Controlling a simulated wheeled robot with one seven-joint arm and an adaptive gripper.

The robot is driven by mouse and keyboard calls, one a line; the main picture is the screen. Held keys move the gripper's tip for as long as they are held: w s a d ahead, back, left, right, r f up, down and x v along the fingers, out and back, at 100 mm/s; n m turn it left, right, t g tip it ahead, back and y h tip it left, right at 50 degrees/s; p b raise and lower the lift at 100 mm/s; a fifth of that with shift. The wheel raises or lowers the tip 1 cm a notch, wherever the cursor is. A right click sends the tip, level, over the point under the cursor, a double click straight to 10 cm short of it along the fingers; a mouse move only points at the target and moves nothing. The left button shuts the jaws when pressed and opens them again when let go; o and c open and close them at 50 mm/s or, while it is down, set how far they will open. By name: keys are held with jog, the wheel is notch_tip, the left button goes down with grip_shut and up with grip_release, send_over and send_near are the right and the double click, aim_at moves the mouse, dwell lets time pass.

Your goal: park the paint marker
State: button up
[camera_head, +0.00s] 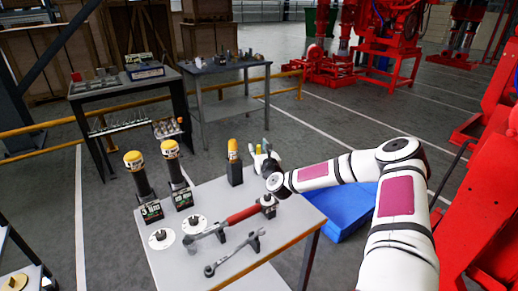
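A yellow-topped, marker-like thing (233,149) stands upright in a dark block holder (235,173) at the back of the grey table (292,205). I take it for the paint marker, but it is too small to be sure. My gripper (264,152) is just to the right of the holder, above the table's back edge, and appears apart from it. A small yellowish patch shows between its pale fingers. I cannot tell if that is a held thing or background, nor how far the fingers are open.
Two yellow-topped black tools (137,177) (173,164) stand at the table's left, behind small labels. A blue block (348,213) is beyond the right edge. Red machinery stands far right.

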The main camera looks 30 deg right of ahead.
jog(key=v, duration=1.2)
dwell(0.4)
